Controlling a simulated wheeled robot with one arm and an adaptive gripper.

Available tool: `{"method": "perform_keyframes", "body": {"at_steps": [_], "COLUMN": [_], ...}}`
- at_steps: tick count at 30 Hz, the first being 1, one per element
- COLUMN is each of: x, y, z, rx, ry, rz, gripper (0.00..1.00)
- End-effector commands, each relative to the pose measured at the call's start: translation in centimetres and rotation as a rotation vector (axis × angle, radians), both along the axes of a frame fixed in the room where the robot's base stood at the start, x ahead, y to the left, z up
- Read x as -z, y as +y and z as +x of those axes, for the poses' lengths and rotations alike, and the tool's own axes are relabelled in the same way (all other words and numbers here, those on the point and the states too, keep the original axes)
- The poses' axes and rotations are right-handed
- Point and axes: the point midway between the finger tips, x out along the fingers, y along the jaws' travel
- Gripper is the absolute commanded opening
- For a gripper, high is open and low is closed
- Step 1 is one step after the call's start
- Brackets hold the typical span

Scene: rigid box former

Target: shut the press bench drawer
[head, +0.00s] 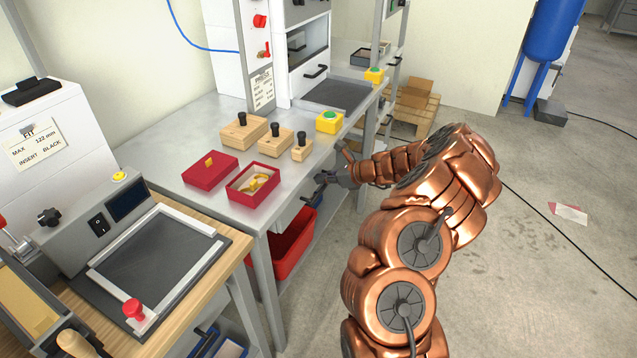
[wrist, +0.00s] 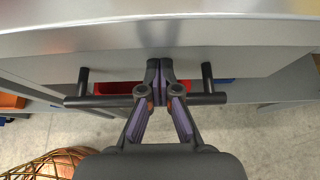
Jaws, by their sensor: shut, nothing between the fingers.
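The press bench (head: 215,130) has a grey metal top. Its drawer front (wrist: 120,70) is a grey panel below the bench edge in the wrist view, with a dark bar handle (wrist: 95,101) on two posts. My gripper (wrist: 160,66) is shut and empty. Its fingertips are at the drawer front, between the two handle posts, and the fingers cross the bar in the picture. I cannot tell whether they touch the panel. In the head view my gripper (head: 320,182) is at the bench's front edge. The drawer's inside is hidden, and I cannot tell how far it stands out.
An open red box (head: 253,183), a red lid (head: 210,169) and wooden blocks with black knobs (head: 243,131) stand on the bench. A red bin (head: 290,245) sits below. A pallet (head: 413,108) stands behind. The floor at right is mostly clear, with a cable.

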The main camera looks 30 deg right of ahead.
Motion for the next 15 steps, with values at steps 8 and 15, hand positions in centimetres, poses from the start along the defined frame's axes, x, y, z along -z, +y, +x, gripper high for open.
{"method": "perform_keyframes", "body": {"at_steps": [8,15], "x": [-0.01,-0.12], "y": [-0.16,0.25], "z": [0.43,0.62], "rx": [0.009,0.003], "ry": [-0.001,-0.002], "rz": [0.001,0.002], "gripper": [0.0,0.0]}}
